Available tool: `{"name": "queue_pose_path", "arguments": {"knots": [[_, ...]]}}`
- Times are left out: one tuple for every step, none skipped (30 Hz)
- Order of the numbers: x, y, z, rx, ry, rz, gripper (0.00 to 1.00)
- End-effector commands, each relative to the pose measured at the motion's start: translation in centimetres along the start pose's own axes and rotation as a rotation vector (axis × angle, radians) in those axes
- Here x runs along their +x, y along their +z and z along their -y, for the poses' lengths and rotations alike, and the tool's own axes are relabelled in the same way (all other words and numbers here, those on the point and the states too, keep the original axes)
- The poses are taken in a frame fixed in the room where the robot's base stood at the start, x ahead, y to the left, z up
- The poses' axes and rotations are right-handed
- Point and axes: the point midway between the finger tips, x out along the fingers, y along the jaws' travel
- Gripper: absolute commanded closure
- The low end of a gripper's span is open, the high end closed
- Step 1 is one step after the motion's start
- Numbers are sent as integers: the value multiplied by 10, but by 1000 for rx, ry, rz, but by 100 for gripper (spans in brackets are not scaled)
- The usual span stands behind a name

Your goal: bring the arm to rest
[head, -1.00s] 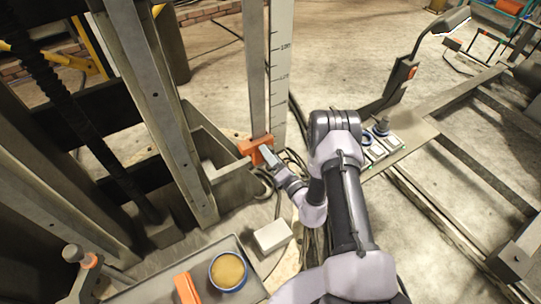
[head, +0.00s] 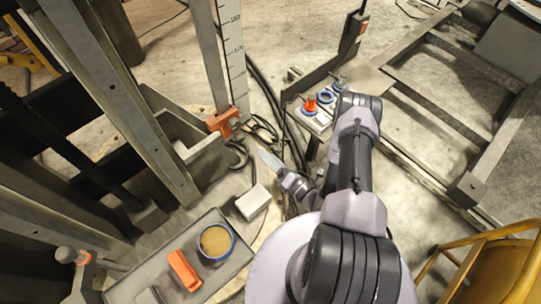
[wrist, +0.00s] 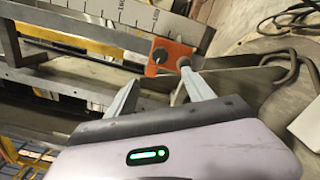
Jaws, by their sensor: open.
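My gripper (head: 266,158) is open and empty, low in the middle of the head view. In the wrist view my gripper (wrist: 158,80) shows its two grey fingers spread apart. An orange clamp (head: 223,122) sits at the foot of the upright post beside the ruled scale (head: 232,50). In the head view a small gap lies between the fingers and the clamp. In the wrist view the orange clamp (wrist: 172,56), with a dark round knob, appears just beyond the fingertips. My arm covers part of the floor at right of centre.
A white box (head: 253,202) lies below my gripper. A grey tray (head: 136,286) holds a blue-rimmed tin (head: 216,242) and an orange block (head: 184,270). A panel (head: 318,124) with a red knob stands beside my arm. Cables (head: 268,100) run behind. A yellow chair (head: 500,272) is at lower right.

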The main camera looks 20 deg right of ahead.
Motion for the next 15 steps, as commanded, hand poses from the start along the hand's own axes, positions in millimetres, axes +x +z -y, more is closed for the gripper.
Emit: {"name": "queue_pose_path", "arguments": {"knots": [[-4,1,0,0,0,2,39],[-5,0,0,0,0,1,39],[-6,0,0,-1,0,1,39],[-7,0,0,-1,1,1,39],[-7,0,0,-1,1,1,39],[-7,0,0,-1,1,1,39],[-7,0,0,-1,1,0,39],[-7,0,0,-1,1,0,39],[-7,0,0,-1,1,0,39],[-7,0,0,-1,1,0,39],[-6,0,0,-1,1,0,39],[-6,0,0,-1,1,0,39],[-6,0,0,-1,1,0,39],[-6,0,0,-1,1,0,39],[-6,0,-1,-4,6,-3,39]]}}
